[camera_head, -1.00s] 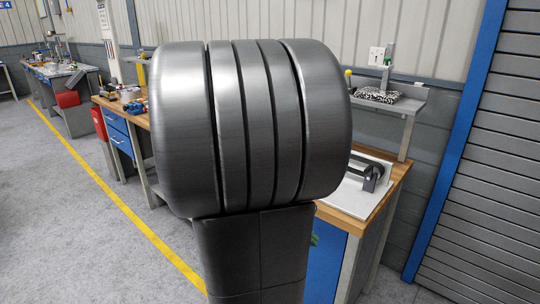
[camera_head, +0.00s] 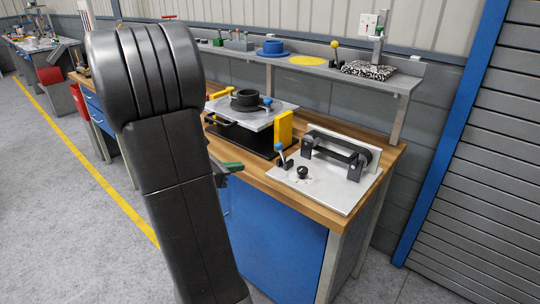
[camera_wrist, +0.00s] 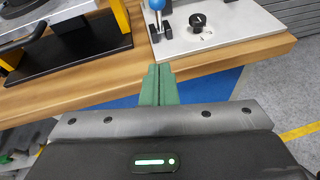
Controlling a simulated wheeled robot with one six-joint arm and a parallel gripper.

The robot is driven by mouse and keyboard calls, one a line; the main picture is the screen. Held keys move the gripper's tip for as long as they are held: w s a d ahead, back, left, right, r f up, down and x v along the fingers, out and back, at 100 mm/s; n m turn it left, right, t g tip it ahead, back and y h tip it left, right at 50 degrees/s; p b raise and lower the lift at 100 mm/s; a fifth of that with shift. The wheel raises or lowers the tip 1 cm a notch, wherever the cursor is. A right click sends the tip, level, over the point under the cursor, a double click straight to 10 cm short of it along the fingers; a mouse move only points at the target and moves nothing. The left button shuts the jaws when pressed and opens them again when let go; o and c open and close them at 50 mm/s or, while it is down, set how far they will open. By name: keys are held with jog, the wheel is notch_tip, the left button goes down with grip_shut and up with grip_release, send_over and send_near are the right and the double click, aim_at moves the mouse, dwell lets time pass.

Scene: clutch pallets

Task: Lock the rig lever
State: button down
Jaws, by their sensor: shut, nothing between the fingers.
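A lever with a blue ball knob (camera_head: 279,147) stands nearly upright at the left corner of a white plate, in front of a belt-and-roller rig (camera_head: 340,155). In the wrist view the lever (camera_wrist: 157,5) shows at the top, its upper end cut off by the frame edge. My gripper (camera_head: 236,167) has green fingers, shut and empty, just off the bench's front edge, left of and below the lever. In the wrist view my gripper (camera_wrist: 159,68) points at the bench edge, short of the lever and not touching it.
A black round knob (camera_head: 302,172) sits on the white plate beside the lever. Left of it stands a fixture (camera_head: 245,115) with a yellow block (camera_head: 284,131). A shelf (camera_head: 395,84) runs behind. A strip of bare wood lies along the bench's front edge.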

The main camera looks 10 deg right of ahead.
jog(key=shift+d, duration=0.1)
send_near(282, 153)
jog(key=f, duration=0.1)
jog(key=w+f, duration=0.1)
jog(key=f, duration=0.1)
jog(key=d+f, duration=0.1)
jog(key=shift+w+f, duration=0.25)
jog(key=shift+w, duration=0.05)
jog(key=shift+w+d+r+p, duration=0.2)
jog(key=shift+w+d+r, duration=0.1)
jog(key=shift+d, duration=0.25)
jog(key=shift+w+d+r+p, duration=0.2)
jog(key=shift+w+d+r, duration=0.05)
jog(key=shift+d, duration=0.3)
jog(key=shift+w+d+r+p, duration=0.2)
jog(key=shift+w+d+r, duration=0.1)
jog(key=shift+d, duration=0.25)
jog(key=shift+r, duration=0.1)
